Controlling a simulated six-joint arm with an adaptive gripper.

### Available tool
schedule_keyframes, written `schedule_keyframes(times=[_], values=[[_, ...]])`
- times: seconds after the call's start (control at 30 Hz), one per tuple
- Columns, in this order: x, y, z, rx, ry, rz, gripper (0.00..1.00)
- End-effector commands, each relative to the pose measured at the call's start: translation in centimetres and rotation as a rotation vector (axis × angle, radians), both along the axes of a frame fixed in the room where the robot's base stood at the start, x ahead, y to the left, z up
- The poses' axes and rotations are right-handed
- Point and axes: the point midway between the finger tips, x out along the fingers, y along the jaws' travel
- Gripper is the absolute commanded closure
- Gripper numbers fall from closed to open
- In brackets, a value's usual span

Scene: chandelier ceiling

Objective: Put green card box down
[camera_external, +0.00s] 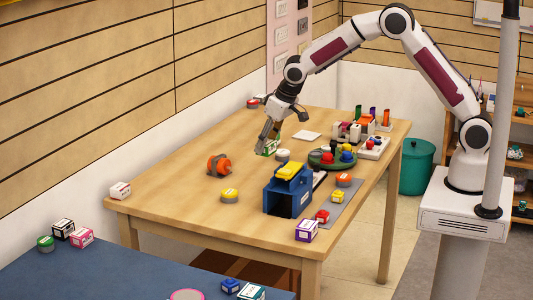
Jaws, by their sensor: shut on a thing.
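The green card box (269,148) is a small green and white box over the back-left part of the wooden table (170,195). My gripper (268,136) points down from above and is shut on the green card box. The box looks at or just above the tabletop; I cannot tell whether it touches. The fingers hide part of its upper side.
A white and grey round piece (283,155) is close to the right of the box. An orange cylinder (219,165) lies to the left. A blue block with a yellow top (288,190) and a green round tray (322,161) stand nearer the right. Free tabletop lies front left.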

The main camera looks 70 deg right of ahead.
Motion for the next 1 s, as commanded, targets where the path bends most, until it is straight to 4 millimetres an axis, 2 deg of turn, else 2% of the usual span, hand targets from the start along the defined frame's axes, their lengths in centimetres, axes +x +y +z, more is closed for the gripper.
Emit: schedule_keyframes(times=[0.6,1.0], values=[[8.0,-3.7,-1.2,-0.009,0.004,0.019,0.82],[12.2,-6.5,-2.4,-0.007,0.006,0.044,0.82]])
